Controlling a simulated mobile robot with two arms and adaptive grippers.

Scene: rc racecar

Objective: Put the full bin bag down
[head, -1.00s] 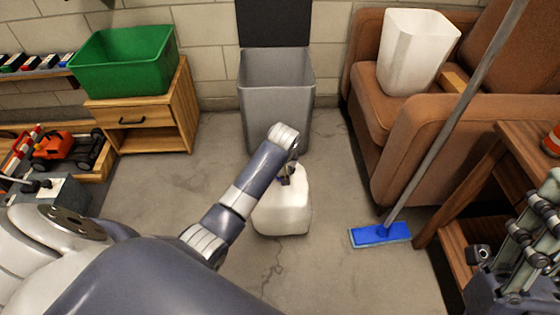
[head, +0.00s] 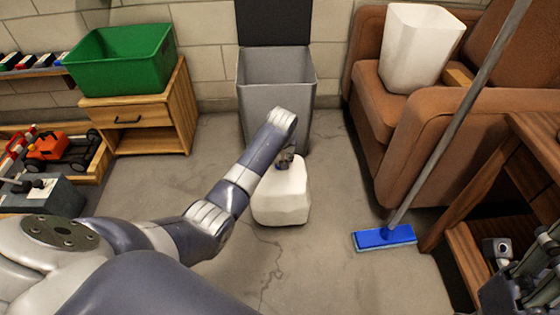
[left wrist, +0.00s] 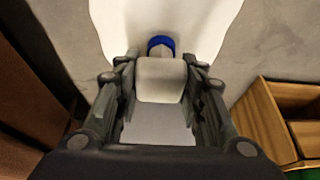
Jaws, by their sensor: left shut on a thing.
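The full bin bag (head: 283,196) is a white, rounded bundle in the middle of the head view, in front of the grey bin. My left gripper (head: 286,158) is at its top and shut on it. In the left wrist view the white bag (left wrist: 215,22) spreads out beyond the fingers of my left gripper (left wrist: 160,75), with a blue tie (left wrist: 161,42) near its neck. I cannot tell whether its underside touches the floor. My right gripper (head: 520,275) shows only in part at the lower right, apart from the bag; its fingers are unclear.
The grey bin (head: 275,95) stands behind the bag with its dark lid up. A blue mop (head: 384,237) and brown armchair (head: 430,140) with a white bin (head: 415,50) are right. A wooden cabinet (head: 150,130) with a green crate (head: 120,60) is left. Floor around the bag is clear.

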